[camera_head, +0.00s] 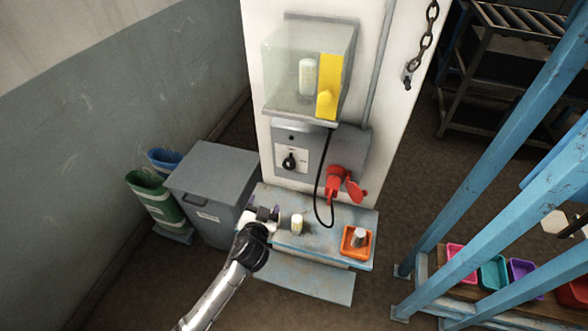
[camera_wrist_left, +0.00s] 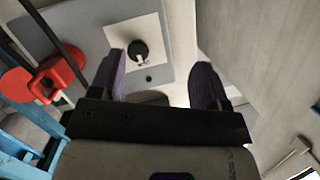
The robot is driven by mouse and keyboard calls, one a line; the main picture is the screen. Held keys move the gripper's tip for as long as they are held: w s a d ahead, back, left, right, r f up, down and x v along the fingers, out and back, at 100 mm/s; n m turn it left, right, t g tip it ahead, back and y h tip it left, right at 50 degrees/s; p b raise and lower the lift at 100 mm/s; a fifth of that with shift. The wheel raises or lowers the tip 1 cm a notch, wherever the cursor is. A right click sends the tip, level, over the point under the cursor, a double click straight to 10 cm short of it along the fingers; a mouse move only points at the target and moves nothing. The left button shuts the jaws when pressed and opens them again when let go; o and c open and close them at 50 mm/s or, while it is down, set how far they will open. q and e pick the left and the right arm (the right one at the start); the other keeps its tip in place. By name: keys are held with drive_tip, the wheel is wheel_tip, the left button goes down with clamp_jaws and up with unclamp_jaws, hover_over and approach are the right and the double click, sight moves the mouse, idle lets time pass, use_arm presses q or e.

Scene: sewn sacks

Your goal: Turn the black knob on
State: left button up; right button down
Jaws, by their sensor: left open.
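The black knob (camera_head: 289,161) sits on a white square plate on the grey panel of the white pillar. Its pointer direction is too small to tell surely. In the left wrist view the knob (camera_wrist_left: 139,50) lies beyond the fingertips, nearer the left finger in the picture, with a gap between. My left gripper (camera_head: 263,213) is below and a little left of the knob, over the left end of the blue bench. Its purple-tipped fingers (camera_wrist_left: 161,72) are apart with nothing between them. My right gripper is not in view.
A red plug and socket (camera_head: 339,184) with a black cable sit right of the knob. A clear box with a yellow part (camera_head: 328,87) juts out above. A pale cylinder (camera_head: 297,224) and an orange tray (camera_head: 346,246) are on the bench. A grey bin (camera_head: 211,178) stands left.

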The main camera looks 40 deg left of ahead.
sight(288, 166)
use_arm(q)
drive_tip(key=w+r+t, duration=0.1)
drive_tip(key=w, duration=0.4)
drive_tip(key=w+a+r+t+h, duration=0.1)
drive_tip(key=w, duration=0.3)
drive_tip(key=w+a+r+t, duration=0.1)
drive_tip(key=w, duration=0.4)
drive_tip(key=shift+w+a+n+t+h+p, duration=0.1)
drive_tip(key=shift+w+n+t+h+p, duration=0.2)
drive_tip(key=shift+w+h+p, duration=0.1)
drive_tip(key=shift+s, duration=0.1)
drive_tip(key=c, duration=0.9)
